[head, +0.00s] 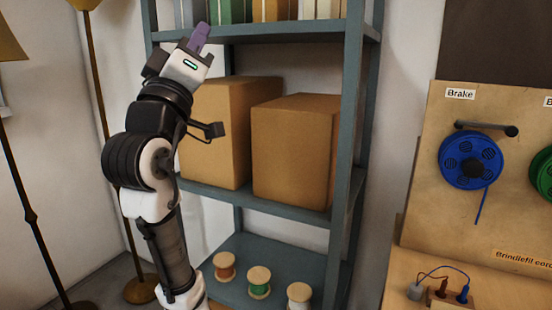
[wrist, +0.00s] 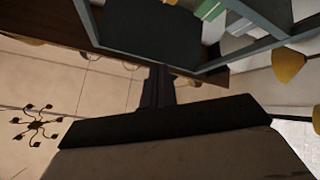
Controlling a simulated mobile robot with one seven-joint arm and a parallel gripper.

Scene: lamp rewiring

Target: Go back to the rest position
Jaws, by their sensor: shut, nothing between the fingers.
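My gripper (head: 198,38) is at the top of my raised arm in the head view, pointing up in front of the shelf unit. Its purple-grey fingers are together with nothing between them. In the wrist view the dark fingers (wrist: 157,88) show at the centre, also closed. They appear apart from the shelf, though the exact distance cannot be told.
A shelf unit (head: 352,105) holds two cardboard boxes (head: 295,150), with spools (head: 259,282) below. Floor lamps (head: 97,90) stand at left. A board with a blue reel (head: 470,160) is at right. A chandelier (wrist: 37,125) shows in the wrist view.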

